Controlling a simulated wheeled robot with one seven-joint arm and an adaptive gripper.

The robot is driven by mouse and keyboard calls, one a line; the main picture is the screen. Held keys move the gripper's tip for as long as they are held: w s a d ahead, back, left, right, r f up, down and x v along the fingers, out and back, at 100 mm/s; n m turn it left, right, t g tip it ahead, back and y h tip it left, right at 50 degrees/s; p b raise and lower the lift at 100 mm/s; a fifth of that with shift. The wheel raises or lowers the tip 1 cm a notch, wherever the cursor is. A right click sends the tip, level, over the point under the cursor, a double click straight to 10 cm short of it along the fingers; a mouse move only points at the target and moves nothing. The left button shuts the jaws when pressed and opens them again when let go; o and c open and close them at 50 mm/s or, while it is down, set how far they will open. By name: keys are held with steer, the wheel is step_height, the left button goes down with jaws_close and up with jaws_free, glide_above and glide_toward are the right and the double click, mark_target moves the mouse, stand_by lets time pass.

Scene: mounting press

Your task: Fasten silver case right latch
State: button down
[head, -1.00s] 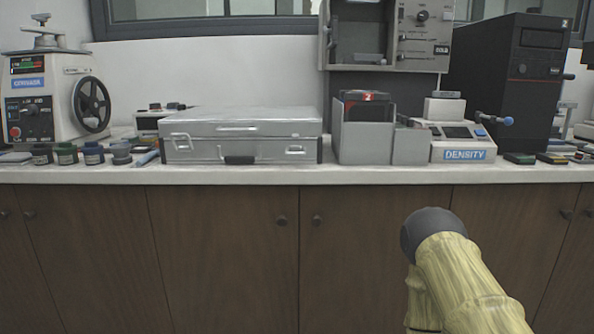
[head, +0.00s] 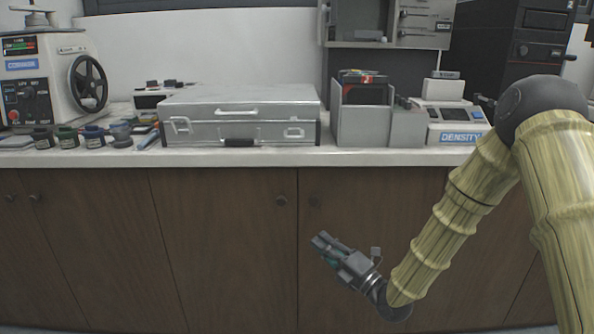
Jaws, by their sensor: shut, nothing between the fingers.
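The silver case (head: 210,133) lies flat on the white counter with its lid down. Its right latch (head: 293,133) shows as a small bright piece at the front right, and its left latch (head: 181,126) at the front left. From here I cannot tell how either latch is set. A dark handle (head: 239,143) sits at the lower middle of the front. My gripper (head: 320,240) is below the counter edge, in front of the cabinet doors, to the lower right of the case. It is shut and empty, apart from the case.
Right of the case stands a grey box (head: 362,127), close beside it, then a scale marked DENSITY (head: 457,126). Small dark jars (head: 93,137) stand to the left. The counter's front edge (head: 230,159) runs just before the case.

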mark_target(296, 154)
step_height(296, 154, up, 14)
steer(key=n+g+y, duration=0.1)
steer(key=n+y, duration=0.5)
steer(key=n, duration=0.3)
steer(key=shift+f+g+p, duration=0.2)
steer(key=shift+g+p, duration=0.2)
steer(key=shift+w, duration=0.1)
steer(key=x, duration=0.4)
steer(key=d+r+b+x, duration=0.1)
steer(key=x, duration=0.3)
steer(key=w+b+x, duration=0.1)
steer(key=x, duration=0.3)
steer(key=shift+d+r, duration=0.15)
steer(key=shift+d, duration=0.25)
steer(key=shift+w+r, duration=0.25)
steer(key=shift+r, duration=0.15)
steer(key=shift+s+r+m+t+h, duration=0.1)
steer(key=shift+r+m+t+h, duration=0.2)
steer(key=shift+m+h, duration=0.1)
